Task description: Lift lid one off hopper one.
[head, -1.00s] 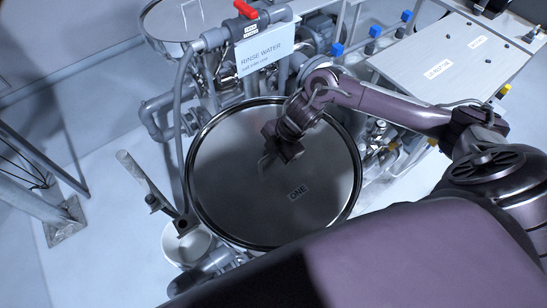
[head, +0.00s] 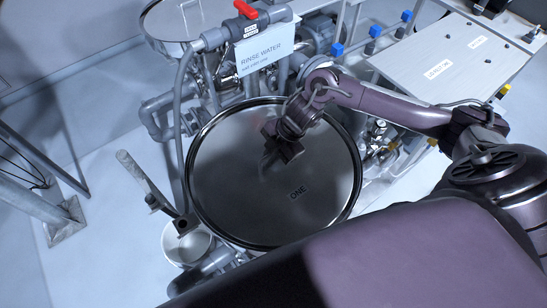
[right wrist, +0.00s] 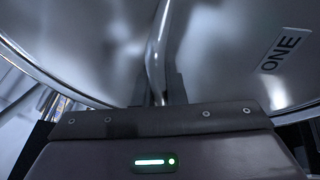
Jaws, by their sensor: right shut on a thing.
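Lid one (head: 240,190) is a round metal disc labelled ONE, lying over the top of hopper one (head: 191,192), whose rim shows around it in the head view. My right gripper (head: 266,165) is above the middle of the lid. In the right wrist view, my right gripper (right wrist: 160,92) is shut on the lid's handle (right wrist: 157,50), a bent metal bar; the ONE label (right wrist: 285,50) is to the right. I cannot tell whether the lid is clear of the rim. My left gripper is not in view.
Another round metal lid (head: 185,18) is at the back. A pale panel (head: 450,60) is at the right.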

